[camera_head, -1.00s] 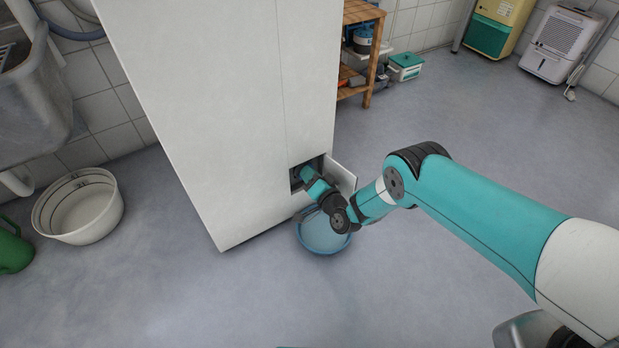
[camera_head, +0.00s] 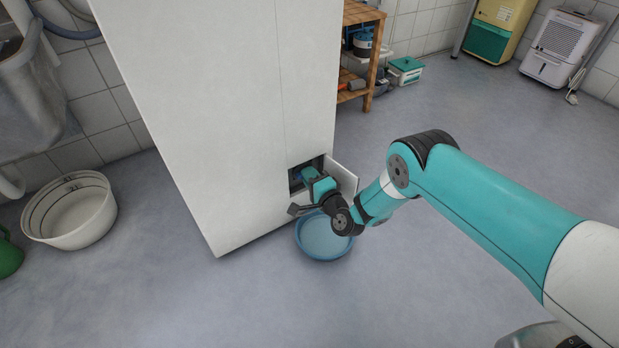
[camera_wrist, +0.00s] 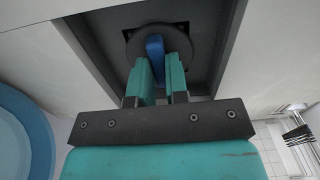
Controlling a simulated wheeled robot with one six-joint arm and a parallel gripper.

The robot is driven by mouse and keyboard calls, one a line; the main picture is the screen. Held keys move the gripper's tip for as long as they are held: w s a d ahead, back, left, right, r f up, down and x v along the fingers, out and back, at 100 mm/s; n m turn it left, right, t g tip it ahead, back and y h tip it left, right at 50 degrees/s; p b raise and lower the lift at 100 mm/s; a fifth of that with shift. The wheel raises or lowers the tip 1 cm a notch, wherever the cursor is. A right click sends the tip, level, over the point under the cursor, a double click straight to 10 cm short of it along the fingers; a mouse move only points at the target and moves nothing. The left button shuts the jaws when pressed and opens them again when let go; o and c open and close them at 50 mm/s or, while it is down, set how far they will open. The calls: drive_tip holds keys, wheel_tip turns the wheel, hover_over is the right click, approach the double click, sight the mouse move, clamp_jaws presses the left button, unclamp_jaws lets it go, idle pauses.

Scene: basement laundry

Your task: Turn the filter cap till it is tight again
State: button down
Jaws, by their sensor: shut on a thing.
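The filter cap (camera_wrist: 130,49) is a dark round disc with a blue grip bar (camera_wrist: 155,47) across it, set in a recess low in the white cabinet (camera_head: 215,120). In the wrist view my gripper (camera_wrist: 160,75) has its two teal fingers on either side of the blue bar, shut on it. The bar stands near upright in that view. In the head view my gripper (camera_head: 310,176) reaches into the recess and hides the cap. The thread behind the cap is hidden.
A small open flap (camera_head: 343,176) stands at the recess's right side. A blue basin (camera_head: 325,244) is on the floor below. A white tub (camera_head: 70,212) stands at left. A wooden shelf (camera_head: 371,60) stands behind the cabinet.

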idle(0.4)
drive_tip(key=c, duration=1.1)
unclamp_jaws()
drive_tip(key=shift+s, duration=0.1)
drive_tip(key=shift+p+v, duration=8.1)
drive_tip(key=shift+v, duration=0.55)
